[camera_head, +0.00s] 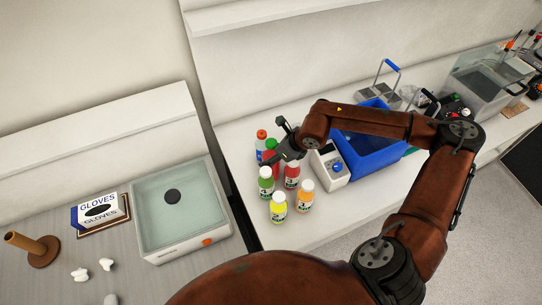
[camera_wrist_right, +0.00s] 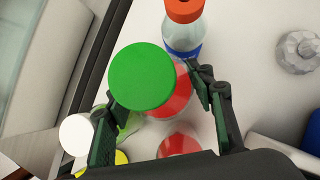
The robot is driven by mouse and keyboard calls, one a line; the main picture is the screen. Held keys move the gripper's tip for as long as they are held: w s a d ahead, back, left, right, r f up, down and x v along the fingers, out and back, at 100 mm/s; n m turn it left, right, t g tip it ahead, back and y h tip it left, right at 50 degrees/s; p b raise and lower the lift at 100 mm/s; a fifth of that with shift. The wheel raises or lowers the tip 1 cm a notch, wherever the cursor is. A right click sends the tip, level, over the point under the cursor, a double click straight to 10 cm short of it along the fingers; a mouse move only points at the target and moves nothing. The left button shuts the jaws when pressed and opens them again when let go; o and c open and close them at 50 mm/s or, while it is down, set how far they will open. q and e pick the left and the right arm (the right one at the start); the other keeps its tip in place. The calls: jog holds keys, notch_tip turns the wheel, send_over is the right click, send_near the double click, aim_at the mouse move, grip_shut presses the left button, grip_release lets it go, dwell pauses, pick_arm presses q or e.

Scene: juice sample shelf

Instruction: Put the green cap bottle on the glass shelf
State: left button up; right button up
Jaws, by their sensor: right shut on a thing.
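The green cap bottle (camera_head: 271,146) has a red body and stands among other bottles on the white table, partly hidden by my right gripper (camera_head: 283,154). In the right wrist view its round green cap (camera_wrist_right: 141,77) is large, between the two dark fingers of my right gripper (camera_wrist_right: 160,116). The gripper is shut on this bottle. The bottle's base is hidden, so I cannot tell whether it touches the table. I cannot make out a certain glass shelf; a white box with a pale glassy top (camera_head: 200,208) stands at the left. My left gripper is not in view.
A white device (camera_head: 330,168) and a blue bin (camera_head: 375,155) are to the right. A glove box (camera_head: 96,210) sits far left.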

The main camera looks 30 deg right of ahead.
jog(key=o, duration=1.3)
jog(key=shift+f, duration=0.15)
jog(key=shift+c, duration=0.2)
jog(key=shift+o, duration=0.8)
jog(key=shift+r, duration=0.2)
